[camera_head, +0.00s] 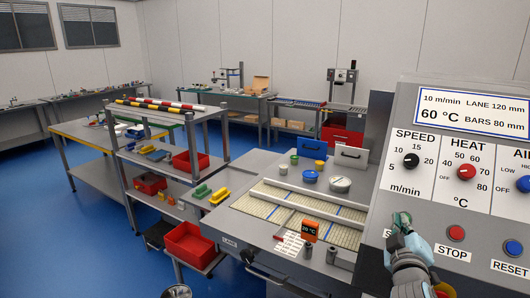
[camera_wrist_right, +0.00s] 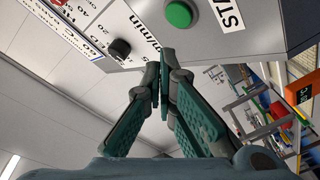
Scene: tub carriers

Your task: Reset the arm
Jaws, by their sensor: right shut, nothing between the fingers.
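My right gripper (camera_head: 401,222) is in front of the sloped grey control panel (camera_head: 455,210), near its lower left. Its fingers are shut with nothing between them, and they also show in the right wrist view (camera_wrist_right: 165,55). The round green start button (camera_wrist_right: 179,14) is just beyond the fingertips in the right wrist view; in the head view the gripper mostly covers that spot. I cannot tell whether the fingertips touch the panel. The red stop button (camera_head: 456,233) and blue reset button (camera_head: 513,248) are to the right. My left gripper is not in view.
A black speed knob (camera_head: 411,160) and red heat knob (camera_head: 466,171) stick out above. The display (camera_head: 471,113) reads 60 °C. Left of the panel is a conveyor (camera_head: 265,208) with rails, tubs (camera_head: 340,184) and an orange 20 °C display (camera_head: 310,231). Red bins (camera_head: 188,243) stand farther left.

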